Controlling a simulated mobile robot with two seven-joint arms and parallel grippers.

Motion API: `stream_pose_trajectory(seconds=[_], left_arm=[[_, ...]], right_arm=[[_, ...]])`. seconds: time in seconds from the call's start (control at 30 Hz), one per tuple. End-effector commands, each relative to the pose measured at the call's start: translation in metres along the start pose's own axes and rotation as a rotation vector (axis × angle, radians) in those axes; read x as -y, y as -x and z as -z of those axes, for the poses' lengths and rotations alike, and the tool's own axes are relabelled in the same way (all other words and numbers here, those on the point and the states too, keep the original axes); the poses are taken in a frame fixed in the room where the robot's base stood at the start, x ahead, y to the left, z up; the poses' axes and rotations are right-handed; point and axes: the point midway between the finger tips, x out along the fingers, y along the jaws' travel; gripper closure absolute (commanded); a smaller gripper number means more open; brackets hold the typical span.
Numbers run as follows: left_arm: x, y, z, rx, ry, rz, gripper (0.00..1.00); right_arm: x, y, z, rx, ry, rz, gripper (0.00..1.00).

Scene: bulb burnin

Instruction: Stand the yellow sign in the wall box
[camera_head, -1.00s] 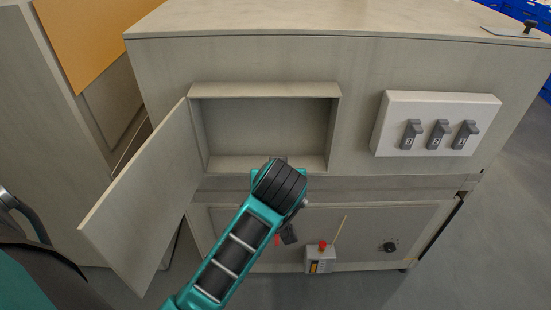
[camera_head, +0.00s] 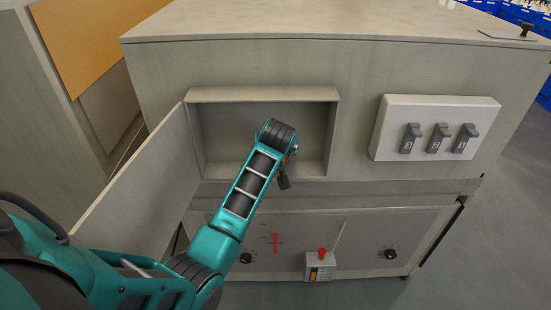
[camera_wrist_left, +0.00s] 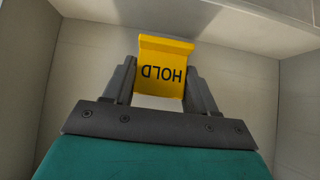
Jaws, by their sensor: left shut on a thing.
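The yellow sign (camera_wrist_left: 166,50) reads HOLD, upside down in the left wrist view. My left gripper (camera_wrist_left: 161,82) is shut on it, with one dark finger on each side. In the wrist view, the pale walls of the box (camera_wrist_left: 235,75) surround the sign. I cannot tell whether the sign touches the box floor. My right gripper is in neither current view.
The box door (camera_head: 140,190) stands open on the left. A white panel with three grey switches (camera_head: 437,100) is on the right. Below are a small box with a red button (camera_head: 320,268) and black knobs (camera_head: 390,254). The counter top (camera_head: 330,20) is mostly clear.

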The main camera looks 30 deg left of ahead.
Motion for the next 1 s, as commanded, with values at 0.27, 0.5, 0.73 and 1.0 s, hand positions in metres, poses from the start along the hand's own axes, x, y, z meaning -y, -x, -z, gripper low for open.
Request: stream_pose_trajectory(seconds=[0.27,0.5,0.73,1.0], left_arm=[[0.0,-0.026,-0.02,0.0,0.0,0.0,0.78],[0.0,-0.025,-0.02,0.0,-0.001,0.001,0.78],[0.0,-0.027,-0.022,0.0,-0.001,0.001,0.32],[0.0,-0.027,-0.022,0.0,-0.001,0.001,0.18]], right_arm=[[0.0,-0.004,-0.006,0.0,0.0,0.0,0.47],[0.0,-0.004,-0.006,0.0,0.0,0.0,0.47],[0.0,-0.004,-0.006,0.0,0.0,0.0,0.47],[0.0,-0.004,-0.006,0.001,0.0,0.0,0.47]])
